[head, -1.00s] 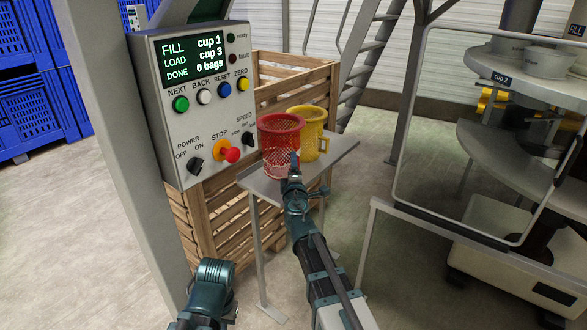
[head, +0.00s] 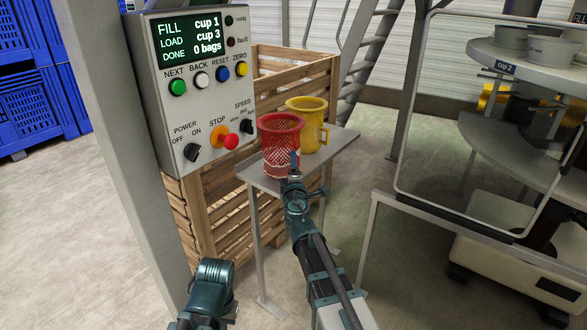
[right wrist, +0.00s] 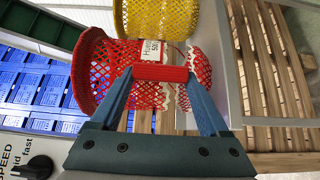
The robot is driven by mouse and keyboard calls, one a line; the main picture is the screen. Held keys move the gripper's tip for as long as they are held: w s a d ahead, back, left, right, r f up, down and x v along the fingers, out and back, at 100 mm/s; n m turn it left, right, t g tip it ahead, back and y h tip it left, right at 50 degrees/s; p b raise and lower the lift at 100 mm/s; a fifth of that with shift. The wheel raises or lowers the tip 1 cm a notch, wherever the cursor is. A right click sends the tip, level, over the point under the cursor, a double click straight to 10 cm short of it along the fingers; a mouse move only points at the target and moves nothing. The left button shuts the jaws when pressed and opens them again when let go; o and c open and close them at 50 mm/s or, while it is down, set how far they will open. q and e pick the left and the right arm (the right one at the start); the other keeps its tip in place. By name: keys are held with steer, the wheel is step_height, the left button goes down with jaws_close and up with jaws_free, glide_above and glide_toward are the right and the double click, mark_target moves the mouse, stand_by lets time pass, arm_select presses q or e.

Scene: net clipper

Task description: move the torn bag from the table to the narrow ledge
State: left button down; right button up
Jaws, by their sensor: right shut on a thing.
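The torn bag is the red net bag (head: 280,145), upright over the small grey table (head: 262,184). In the right wrist view the red bag (right wrist: 95,65) shows a white label and a ragged pale edge across its mesh. My right gripper (head: 294,160) is shut on the red bag's handle (right wrist: 160,72). The right gripper's fingertips (right wrist: 160,78) pinch the handle from both sides. I cannot tell whether the bag's bottom touches the table. My left arm shows low in the head view, but its fingers do not. I cannot pick out the narrow ledge.
A yellow net bag (head: 308,124) stands close behind the red one. A control panel (head: 195,85) and a slatted wooden crate (head: 218,225) border the table on the left. A framed guard (head: 470,226) and round machine stand to the right. Open floor lies between.

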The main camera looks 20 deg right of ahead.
steer(key=shift+f+b, duration=0.25)
steer(key=shift+b, duration=0.05)
steer(key=o, duration=1.4)
steer(key=shift+s, duration=0.1)
steer(key=v, duration=0.7)
steer(key=shift+s, duration=0.2)
stand_by(0.8)
steer(key=shift+a, duration=0.2)
steer(key=shift+s+a, duration=0.25)
steer(key=shift+a, duration=0.5)
steer(key=shift+s+a, duration=0.25)
steer(key=shift+a, duration=0.5)
steer(key=shift+s+a, duration=0.25)
steer(key=shift+a, duration=0.5)
